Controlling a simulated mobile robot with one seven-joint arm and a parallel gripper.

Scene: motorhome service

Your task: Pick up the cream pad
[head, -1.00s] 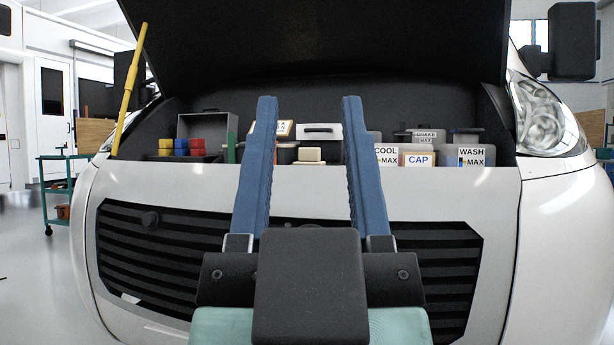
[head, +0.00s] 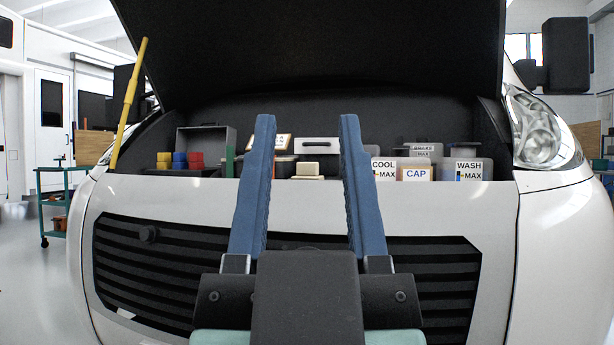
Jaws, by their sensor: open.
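The cream pad (head: 308,168) is a small pale block inside the open engine bay, near its front edge. It shows between my two blue fingers in the head view, beyond them, and sits on or against something only partly visible. My gripper (head: 308,120) is open and empty, with its fingers pointing forward toward the bay. The fingers appear apart from the pad. The pad's lower part is partly hidden by the white front panel's edge.
The white front panel (head: 400,205) and the raised dark hood (head: 310,50) bound the bay. Labelled tanks, such as WASH (head: 468,169), and a CAP card (head: 416,174) stand right. Coloured blocks (head: 180,160) stand left. A yellow prop rod (head: 129,105) leans at far left.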

